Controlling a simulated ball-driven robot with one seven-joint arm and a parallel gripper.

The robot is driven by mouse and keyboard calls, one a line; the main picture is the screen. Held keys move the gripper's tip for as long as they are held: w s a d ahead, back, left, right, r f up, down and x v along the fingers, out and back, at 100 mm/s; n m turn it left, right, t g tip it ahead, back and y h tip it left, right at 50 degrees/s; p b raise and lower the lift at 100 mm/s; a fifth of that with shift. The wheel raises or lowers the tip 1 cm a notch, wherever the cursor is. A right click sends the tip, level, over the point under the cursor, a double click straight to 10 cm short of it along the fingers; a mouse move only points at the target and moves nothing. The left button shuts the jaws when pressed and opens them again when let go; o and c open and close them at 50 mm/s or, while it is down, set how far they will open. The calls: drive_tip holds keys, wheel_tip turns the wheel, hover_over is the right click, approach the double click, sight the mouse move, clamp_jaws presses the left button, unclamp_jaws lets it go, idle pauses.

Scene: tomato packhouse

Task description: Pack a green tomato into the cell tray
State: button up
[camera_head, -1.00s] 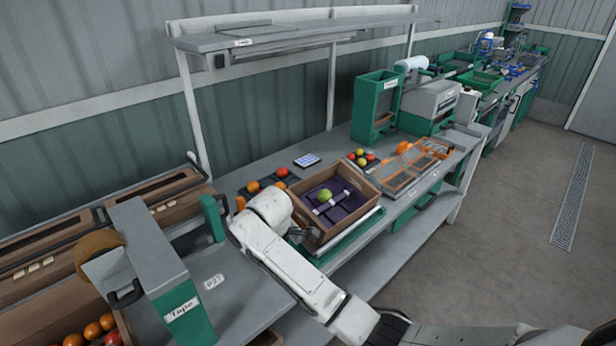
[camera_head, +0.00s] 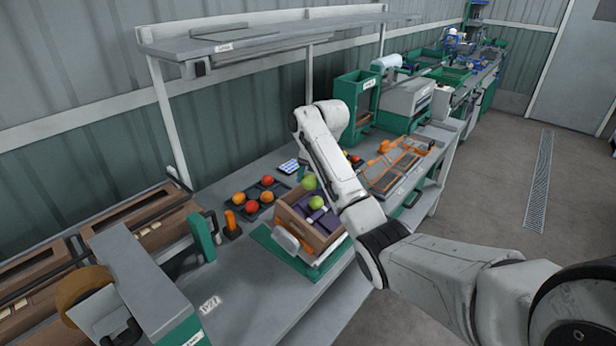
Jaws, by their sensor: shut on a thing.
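A green tomato (camera_head: 309,181) shows at the far edge of the wooden crate, against the left side of my arm. It seems held above the crate by my gripper, whose fingers are hidden behind my arm. A second green tomato (camera_head: 316,203) lies in the crate on a purple insert with lighter dividers, which looks like the cell tray (camera_head: 328,222). My arm covers the crate's right part, so I cannot see all cells. The wooden crate (camera_head: 296,224) stands on a green and white base on the bench.
A dark tray (camera_head: 252,188) with several red and orange tomatoes lies left of the crate. An orange-handled tool (camera_head: 231,224) stands near it. An orange-framed rack (camera_head: 398,165) and a green stand (camera_head: 352,99) are further right.

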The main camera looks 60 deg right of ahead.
drive_tip(key=shift+x, duration=0.75)
drive_tip(key=b+x, duration=0.9)
drive_tip(key=x, duration=0.3)
drive_tip(key=shift+f+b, duration=0.35)
drive_tip(key=shift+b, duration=0.05)
drive_tip(key=shift+f, duration=0.15)
drive_tip(key=shift+f, duration=0.25)
drive_tip(key=o, duration=0.8)
drive_tip(key=shift+s, duration=0.1)
